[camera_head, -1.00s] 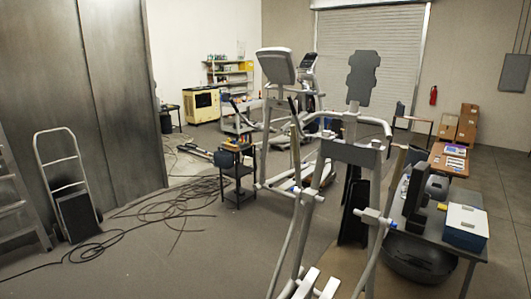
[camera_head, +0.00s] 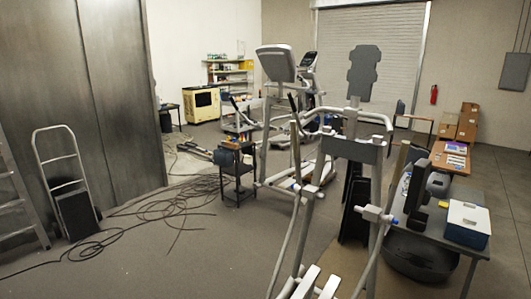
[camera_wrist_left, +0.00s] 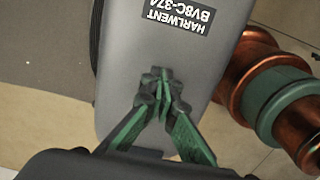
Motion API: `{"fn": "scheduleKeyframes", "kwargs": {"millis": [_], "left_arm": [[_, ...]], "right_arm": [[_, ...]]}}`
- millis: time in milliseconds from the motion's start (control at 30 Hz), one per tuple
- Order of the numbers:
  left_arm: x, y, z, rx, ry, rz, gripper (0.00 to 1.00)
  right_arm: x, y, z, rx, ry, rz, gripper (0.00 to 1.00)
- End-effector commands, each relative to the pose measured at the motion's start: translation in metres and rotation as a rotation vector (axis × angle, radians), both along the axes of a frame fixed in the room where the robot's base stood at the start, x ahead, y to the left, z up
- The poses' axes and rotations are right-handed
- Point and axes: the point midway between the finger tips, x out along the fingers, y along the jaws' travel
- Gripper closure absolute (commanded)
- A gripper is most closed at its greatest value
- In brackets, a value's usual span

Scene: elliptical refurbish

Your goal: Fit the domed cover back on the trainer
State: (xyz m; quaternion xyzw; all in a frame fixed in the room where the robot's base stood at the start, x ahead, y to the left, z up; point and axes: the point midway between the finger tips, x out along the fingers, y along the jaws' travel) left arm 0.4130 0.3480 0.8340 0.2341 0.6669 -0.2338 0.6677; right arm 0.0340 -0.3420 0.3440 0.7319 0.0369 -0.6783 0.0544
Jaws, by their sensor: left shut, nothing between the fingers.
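The trainer (camera_head: 355,150), a white and grey elliptical machine with upright posts and curved handlebars, stands in the middle foreground of the head view. A dark grey rounded shell (camera_head: 420,257) lies under the table at the right; it may be the domed cover, but I cannot tell. My left gripper (camera_wrist_left: 163,90) shows only in the left wrist view, shut and empty, with green-lined fingers. It points at a smooth grey casing (camera_wrist_left: 125,75) with a black label reading HARLWENT BV8C-37A upside down. I cannot tell whether the fingertips touch it. My right gripper is not in view.
Copper and green cylinders (camera_wrist_left: 270,95) lie beside the casing. A worktable (camera_head: 415,225) with a blue-and-white box (camera_head: 467,225) stands at right. A small black stand (camera_head: 238,180) and loose cables (camera_head: 165,215) are left of the trainer.

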Motion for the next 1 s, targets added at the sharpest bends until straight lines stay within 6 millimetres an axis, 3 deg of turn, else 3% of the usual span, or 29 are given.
{"fn": "scheduleKeyframes", "kwargs": {"millis": [433,1000], "left_arm": [[0.0,0.0,0.003,0.001,0.001,0.0,1.0],[0.0,0.0,0.046,0.001,-0.001,-0.001,1.0]], "right_arm": [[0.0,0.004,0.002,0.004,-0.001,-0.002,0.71],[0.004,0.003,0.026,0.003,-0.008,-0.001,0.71]]}}
